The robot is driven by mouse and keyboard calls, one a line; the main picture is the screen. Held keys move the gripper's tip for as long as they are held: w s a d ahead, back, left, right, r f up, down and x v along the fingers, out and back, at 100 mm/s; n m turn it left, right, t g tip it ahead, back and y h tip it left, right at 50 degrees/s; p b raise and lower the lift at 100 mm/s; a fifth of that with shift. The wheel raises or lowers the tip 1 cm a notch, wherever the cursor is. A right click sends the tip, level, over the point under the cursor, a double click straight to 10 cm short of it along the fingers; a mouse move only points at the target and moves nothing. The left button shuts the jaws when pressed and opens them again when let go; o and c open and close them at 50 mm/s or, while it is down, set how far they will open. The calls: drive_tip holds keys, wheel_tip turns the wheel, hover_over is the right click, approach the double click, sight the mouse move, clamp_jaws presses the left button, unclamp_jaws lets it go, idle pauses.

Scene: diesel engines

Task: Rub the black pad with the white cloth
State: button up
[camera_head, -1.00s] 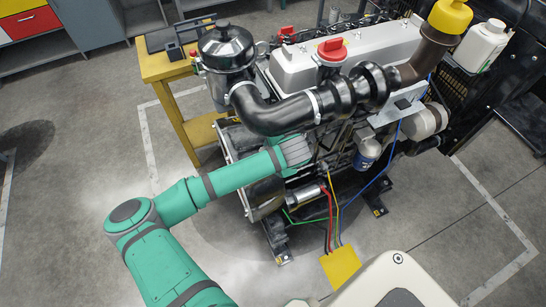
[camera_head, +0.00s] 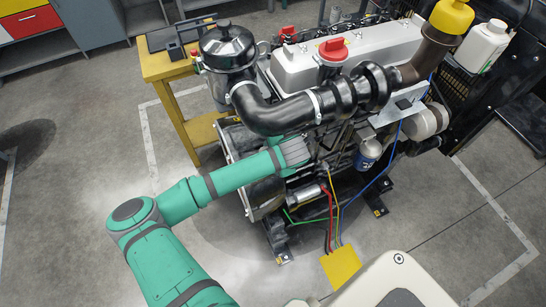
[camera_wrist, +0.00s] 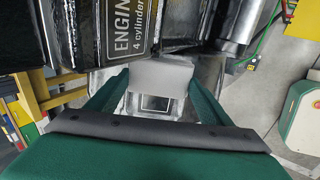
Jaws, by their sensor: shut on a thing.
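In the wrist view my gripper (camera_wrist: 160,84) is shut on the white cloth (camera_wrist: 160,74), a pale grey-white block between the two green fingers. Just below the cloth in that view is a pale frame with a dark rectangle (camera_wrist: 155,103) in it. It may be the black pad, but I cannot tell for sure. I cannot tell whether the cloth touches it. In the head view my green arm reaches in against the engine (camera_head: 345,60) under the thick black hose (camera_head: 280,112). My fingers and the cloth are hidden there.
A black panel lettered "ENGINE 4 cylinder" (camera_wrist: 135,30) is close above the cloth. Red, green, yellow and blue wires (camera_head: 333,215) hang to a yellow box (camera_head: 341,266). A yellow stand (camera_head: 168,68) is left of the engine. The floor at left is clear.

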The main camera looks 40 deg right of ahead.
drive_tip(key=shift+w+f, duration=0.1)
drive_tip(key=shift+f, duration=0.1)
drive_tip(key=shift+w+a+r, duration=0.1)
drive_tip(key=shift+w+a, duration=0.1)
drive_tip(key=shift+a, duration=0.7)
drive_tip(key=shift+w+a, duration=0.2)
drive_tip(key=shift+a, duration=0.8)
drive_tip(key=shift+s+d+f, duration=0.15)
drive_tip(key=shift+s+d, duration=0.05)
drive_tip(key=shift+d, duration=0.8)
drive_tip(key=shift+s+d+f, duration=0.1)
drive_tip(key=shift+s+d, duration=0.1)
drive_tip(key=shift+d, duration=0.8)
drive_tip(key=shift+v, duration=3.1)
